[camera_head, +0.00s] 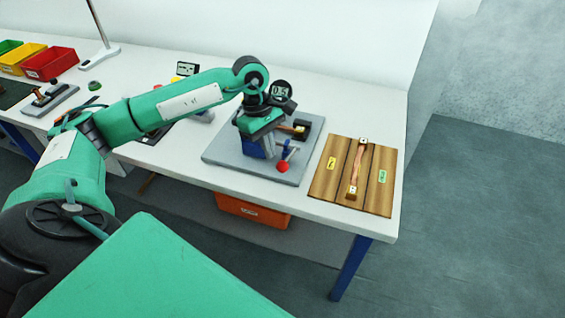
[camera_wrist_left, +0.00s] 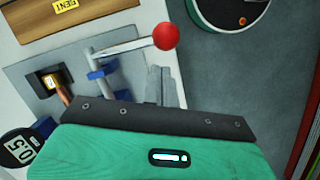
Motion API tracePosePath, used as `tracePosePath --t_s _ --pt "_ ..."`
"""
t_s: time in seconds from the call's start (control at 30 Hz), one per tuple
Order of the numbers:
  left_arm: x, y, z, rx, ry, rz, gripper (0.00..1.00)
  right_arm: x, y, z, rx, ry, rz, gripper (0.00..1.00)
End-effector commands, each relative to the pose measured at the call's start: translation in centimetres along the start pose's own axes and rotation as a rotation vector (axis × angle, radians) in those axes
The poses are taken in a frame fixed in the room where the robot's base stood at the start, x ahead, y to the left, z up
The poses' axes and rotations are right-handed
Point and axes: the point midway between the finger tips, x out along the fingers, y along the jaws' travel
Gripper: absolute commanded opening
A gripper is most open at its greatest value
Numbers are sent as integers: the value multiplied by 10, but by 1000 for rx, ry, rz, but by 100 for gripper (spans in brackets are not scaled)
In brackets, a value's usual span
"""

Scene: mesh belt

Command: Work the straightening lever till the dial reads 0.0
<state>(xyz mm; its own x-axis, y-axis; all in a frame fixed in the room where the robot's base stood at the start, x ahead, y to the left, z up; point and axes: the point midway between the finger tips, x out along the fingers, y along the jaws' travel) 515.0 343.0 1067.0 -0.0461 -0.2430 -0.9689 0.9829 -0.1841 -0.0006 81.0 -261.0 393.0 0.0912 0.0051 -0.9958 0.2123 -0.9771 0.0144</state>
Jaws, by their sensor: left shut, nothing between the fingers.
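The straightening lever is a pale metal arm with a red ball knob (camera_head: 282,166) at the front of a grey base plate (camera_head: 222,155). In the left wrist view the lever arm (camera_wrist_left: 130,47) runs from a post with blue parts to the red knob (camera_wrist_left: 166,36). The round black dial (camera_head: 281,91) behind the plate seems to read 0.5; it also shows at the lower left of the left wrist view (camera_wrist_left: 18,146). My left gripper (camera_wrist_left: 160,86) is shut and empty, above the plate beside the lever, with no clear contact. My right gripper is out of view.
A wooden board (camera_head: 378,190) with yellow and green labels and a copper-coloured strip (camera_head: 355,172) lies to the right. Red (camera_head: 50,63) and yellow bins stand at the far left. An orange crate (camera_head: 250,211) is below the table. The table's front edge is close to the plate.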

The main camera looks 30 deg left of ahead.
Motion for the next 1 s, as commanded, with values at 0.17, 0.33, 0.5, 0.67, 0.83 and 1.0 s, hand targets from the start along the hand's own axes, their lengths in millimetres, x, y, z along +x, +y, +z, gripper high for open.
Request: tracePosePath --t_s 0.17,0.33,0.5,0.67,0.83,1.0 --pt "-38 1 -2 0 1 8 0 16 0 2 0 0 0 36" --pt "-76 1 -2 -1 0 6 0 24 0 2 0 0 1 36" --pt "-103 1 -1 0 -1 3 0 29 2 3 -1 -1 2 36" --pt "-116 0 -2 0 0 1 0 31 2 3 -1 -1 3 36" --pt "-120 0 -1 0 0 -1 0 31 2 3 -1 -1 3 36" --pt "-120 0 -1 0 0 -1 0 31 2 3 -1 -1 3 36"
